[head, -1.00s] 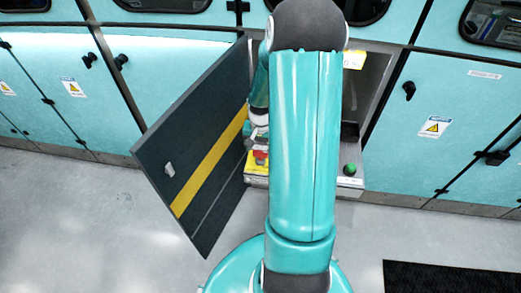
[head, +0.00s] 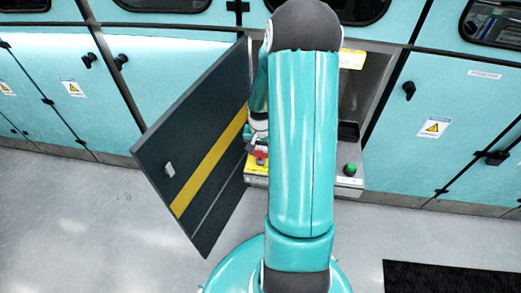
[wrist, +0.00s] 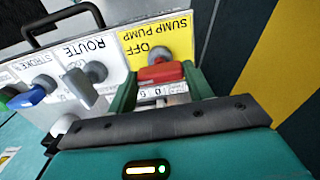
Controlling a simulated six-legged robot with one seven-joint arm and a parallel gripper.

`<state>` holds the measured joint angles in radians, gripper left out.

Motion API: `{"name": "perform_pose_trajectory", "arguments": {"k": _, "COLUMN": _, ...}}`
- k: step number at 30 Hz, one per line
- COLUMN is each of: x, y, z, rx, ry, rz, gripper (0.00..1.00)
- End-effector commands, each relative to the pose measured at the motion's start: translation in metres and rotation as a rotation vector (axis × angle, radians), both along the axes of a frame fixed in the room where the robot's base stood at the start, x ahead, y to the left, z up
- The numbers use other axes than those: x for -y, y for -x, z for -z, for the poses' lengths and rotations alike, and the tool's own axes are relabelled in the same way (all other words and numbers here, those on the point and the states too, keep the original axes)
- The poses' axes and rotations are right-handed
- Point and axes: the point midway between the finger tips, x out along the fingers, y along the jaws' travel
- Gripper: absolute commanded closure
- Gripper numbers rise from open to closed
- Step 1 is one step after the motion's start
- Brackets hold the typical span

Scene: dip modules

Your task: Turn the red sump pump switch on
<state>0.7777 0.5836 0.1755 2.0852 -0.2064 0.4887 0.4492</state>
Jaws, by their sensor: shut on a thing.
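The red sump pump switch (wrist: 155,74) sits on a yellow plate (wrist: 138,43) that reads "OFF" and "SUMP PUMP", upside down in the wrist view. My gripper (wrist: 159,80) is shut on the red switch, one green finger on each side of its handle. The switch's shaft shows just beyond the handle. In the head view the red switch (head: 258,153) is small and partly hidden beside my arm, above the yellow plate (head: 254,168). I cannot tell the switch's exact angle there.
A grey "ROUTE" switch (wrist: 78,88) and a blue switch (wrist: 35,95) are left of the red one in the wrist view. An open dark door (head: 195,150) with a yellow stripe stands left of my arm. A green button (head: 350,169) is at right.

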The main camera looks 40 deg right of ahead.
Motion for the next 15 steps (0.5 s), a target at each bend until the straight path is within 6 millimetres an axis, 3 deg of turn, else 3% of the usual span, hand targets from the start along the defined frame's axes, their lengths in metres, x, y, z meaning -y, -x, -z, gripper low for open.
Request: {"name": "perform_pose_trajectory", "arguments": {"k": 15, "x": 0.0001, "y": -0.0002, "z": -0.0003, "rx": 0.000, "ry": 0.000, "rz": -0.310, "gripper": 0.72}}
